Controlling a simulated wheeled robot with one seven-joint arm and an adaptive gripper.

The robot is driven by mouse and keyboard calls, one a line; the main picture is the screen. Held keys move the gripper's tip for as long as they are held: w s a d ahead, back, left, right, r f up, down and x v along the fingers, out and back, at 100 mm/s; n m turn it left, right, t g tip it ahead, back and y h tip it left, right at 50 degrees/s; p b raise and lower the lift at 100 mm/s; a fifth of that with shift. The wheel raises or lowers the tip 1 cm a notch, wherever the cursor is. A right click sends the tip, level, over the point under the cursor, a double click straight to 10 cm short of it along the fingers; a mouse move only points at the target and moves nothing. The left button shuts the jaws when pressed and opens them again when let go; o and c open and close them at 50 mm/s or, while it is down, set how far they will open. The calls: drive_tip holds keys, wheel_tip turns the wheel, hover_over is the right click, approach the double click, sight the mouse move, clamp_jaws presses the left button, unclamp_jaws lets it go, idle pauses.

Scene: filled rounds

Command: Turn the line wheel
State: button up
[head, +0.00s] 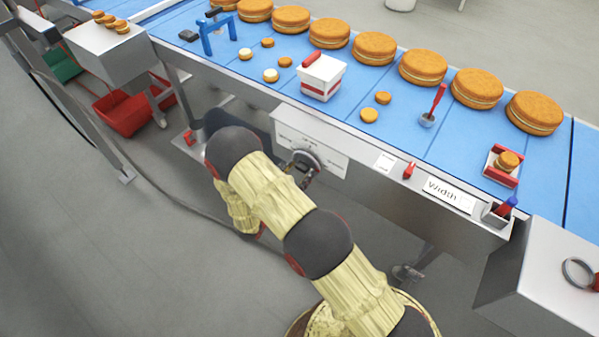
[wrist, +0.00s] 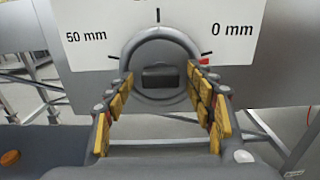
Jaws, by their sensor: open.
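The line wheel (wrist: 160,31) is a dark grey ring with a black block at its hub, in front of a white dial plate (wrist: 95,35). The plate reads "50 mm" at left and "0 mm" at right. A red mark (wrist: 204,61) shows at the wheel's right side, below "0 mm". My gripper (wrist: 160,80) is open, its yellow-padded fingertips at the left and right of the wheel. I cannot tell whether they touch the rim. In the head view the wheel (head: 303,158) is on the conveyor's front side, partly hidden by my gripper (head: 300,178).
The blue conveyor (head: 395,120) carries large filled rounds (head: 423,66), small rounds and a white box (head: 322,76). A "Width" label (head: 448,193) is on its front edge. A grey cabinet (head: 550,270) stands at right and red bins (head: 125,112) at left. Floor is clear at lower left.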

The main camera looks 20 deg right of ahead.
drive_tip(key=shift+w+d, duration=0.15)
drive_tip(key=shift+d, duration=0.1)
drive_tip(key=shift+c, duration=0.6)
drive_tip(key=c, duration=1)
